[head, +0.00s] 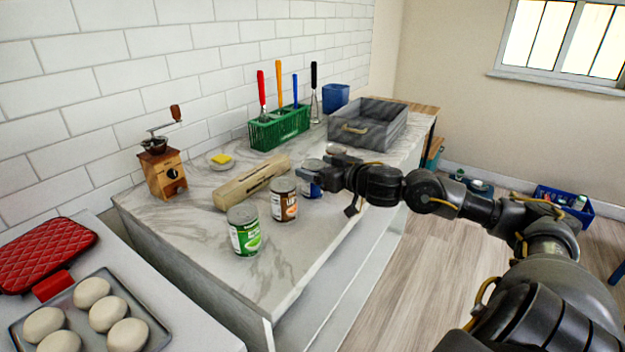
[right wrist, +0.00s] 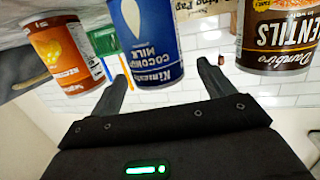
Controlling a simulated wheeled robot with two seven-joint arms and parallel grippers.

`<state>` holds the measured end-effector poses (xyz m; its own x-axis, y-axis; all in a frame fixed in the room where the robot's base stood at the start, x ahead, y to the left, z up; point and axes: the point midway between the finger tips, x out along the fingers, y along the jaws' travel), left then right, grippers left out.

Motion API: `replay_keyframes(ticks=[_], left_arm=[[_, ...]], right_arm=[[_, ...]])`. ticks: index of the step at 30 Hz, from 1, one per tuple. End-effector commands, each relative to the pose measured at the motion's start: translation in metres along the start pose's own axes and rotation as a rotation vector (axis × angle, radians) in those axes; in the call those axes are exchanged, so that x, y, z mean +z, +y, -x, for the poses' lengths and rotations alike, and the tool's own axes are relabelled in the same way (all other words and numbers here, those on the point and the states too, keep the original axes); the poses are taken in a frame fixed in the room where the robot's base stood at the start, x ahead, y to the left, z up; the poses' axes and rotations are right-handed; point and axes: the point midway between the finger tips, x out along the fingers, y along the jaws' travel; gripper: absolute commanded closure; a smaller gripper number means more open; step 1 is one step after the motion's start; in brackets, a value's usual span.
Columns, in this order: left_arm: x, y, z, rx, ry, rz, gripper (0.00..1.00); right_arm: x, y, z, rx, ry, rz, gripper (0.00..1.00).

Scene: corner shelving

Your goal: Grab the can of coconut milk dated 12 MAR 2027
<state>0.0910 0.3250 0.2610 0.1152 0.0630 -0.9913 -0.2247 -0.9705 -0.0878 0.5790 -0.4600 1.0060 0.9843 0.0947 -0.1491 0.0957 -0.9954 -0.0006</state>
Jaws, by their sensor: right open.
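A blue can of coconut milk (right wrist: 148,42) shows upside down in the right wrist view, ahead of my right gripper's fingers and roughly between them. In the head view a small part of the blue can (head: 311,189) shows below my right gripper (head: 318,174), which hides the rest. My right gripper (right wrist: 165,80) is open, with nothing held; I cannot tell whether a finger touches the can. No date can be read on it. My left gripper is not in view.
A brown lentils can (head: 284,201) and a green can (head: 244,231) stand nearby on the marble counter (head: 205,222). An orange can (right wrist: 66,52) is on the blue can's other side.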

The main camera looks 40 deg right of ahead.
Motion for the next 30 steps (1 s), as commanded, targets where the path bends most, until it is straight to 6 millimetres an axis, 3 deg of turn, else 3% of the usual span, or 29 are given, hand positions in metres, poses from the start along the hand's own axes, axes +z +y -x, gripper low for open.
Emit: replay_keyframes(ticks=[1,9,18,30], left_arm=[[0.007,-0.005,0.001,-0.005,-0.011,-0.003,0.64],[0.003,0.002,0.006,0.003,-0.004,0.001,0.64],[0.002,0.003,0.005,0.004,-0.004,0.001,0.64],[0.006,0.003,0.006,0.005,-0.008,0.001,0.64]], right_arm=[[-0.004,0.001,-0.006,0.000,0.005,-0.004,0.19],[-0.002,0.002,-0.035,0.000,0.002,-0.001,0.19],[-0.001,0.001,-0.038,0.000,0.000,0.001,0.19],[-0.001,0.001,-0.038,-0.001,0.000,0.001,0.70]])
